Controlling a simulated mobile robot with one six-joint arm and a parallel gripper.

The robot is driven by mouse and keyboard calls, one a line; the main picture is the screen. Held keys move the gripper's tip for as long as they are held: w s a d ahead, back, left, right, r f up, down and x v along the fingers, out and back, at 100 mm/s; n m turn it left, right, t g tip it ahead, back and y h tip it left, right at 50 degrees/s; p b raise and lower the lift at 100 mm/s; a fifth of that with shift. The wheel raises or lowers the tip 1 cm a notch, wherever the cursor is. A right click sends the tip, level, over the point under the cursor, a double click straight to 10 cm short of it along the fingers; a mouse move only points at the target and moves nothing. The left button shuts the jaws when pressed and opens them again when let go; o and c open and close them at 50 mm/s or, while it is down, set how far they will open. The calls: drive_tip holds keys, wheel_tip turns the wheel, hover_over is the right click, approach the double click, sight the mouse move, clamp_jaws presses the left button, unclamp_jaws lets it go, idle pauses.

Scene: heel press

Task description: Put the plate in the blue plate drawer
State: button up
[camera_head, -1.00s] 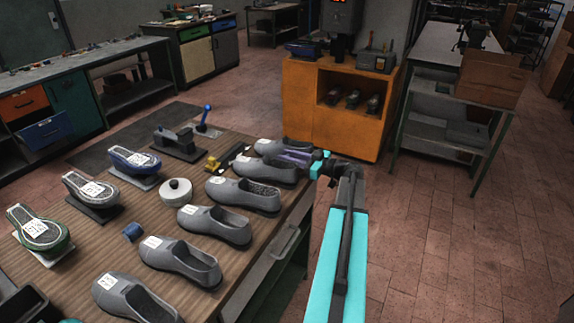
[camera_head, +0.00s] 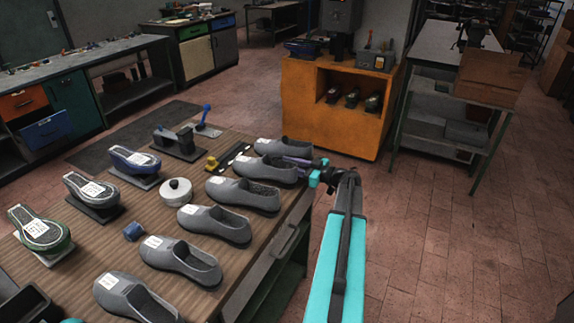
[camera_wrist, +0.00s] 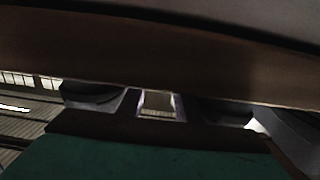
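A blue drawer (camera_head: 47,130) is at the left, under the long bench, and its front seems to stand out from the bench. Another blue drawer front (camera_head: 223,24) is on the far cabinet. I cannot single out the plate with certainty in either view. My gripper (camera_head: 298,162) is at the right edge of the wooden table, beside the farthest grey shoes, with a purplish part there partly hidden. In the wrist view a dark brown band fills the top and a green surface the bottom. Whether the fingers are apart or hold something cannot be made out.
The wooden table (camera_head: 160,226) carries several grey shoes (camera_head: 243,194), sole forms, a white round tin (camera_head: 175,190) and a small blue cylinder (camera_head: 133,231). An orange cabinet (camera_head: 299,110) stands behind. A grey workbench (camera_head: 440,55) is at the right. The tiled floor at right is clear.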

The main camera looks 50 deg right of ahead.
drive_tip(key=shift+r, duration=0.1)
drive_tip(key=b+v, duration=0.3)
drive_tip(key=v, duration=0.9)
drive_tip(key=shift+s, duration=0.1)
idle(0.8)
